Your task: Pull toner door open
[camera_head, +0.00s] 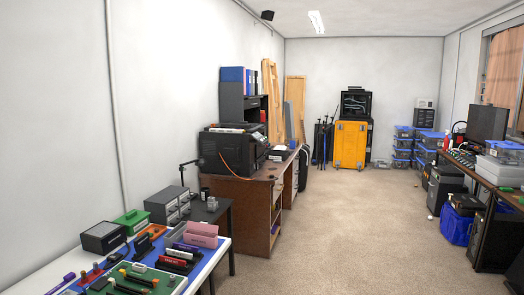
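A black printer (226,153) stands on a brown wooden desk (240,196) against the left wall, some way ahead. An orange cable hangs down its front. The toner door cannot be told apart from the rest of the printer at this distance, so I cannot tell how it stands. Neither of my grippers is in view.
A white table (30,287) with tools and small boxes fills the near left. A dark side table with a grey drawer box (168,205) stands before the desk. The carpeted floor (350,235) is clear in the middle. Another desk (490,182) with a monitor lines the right.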

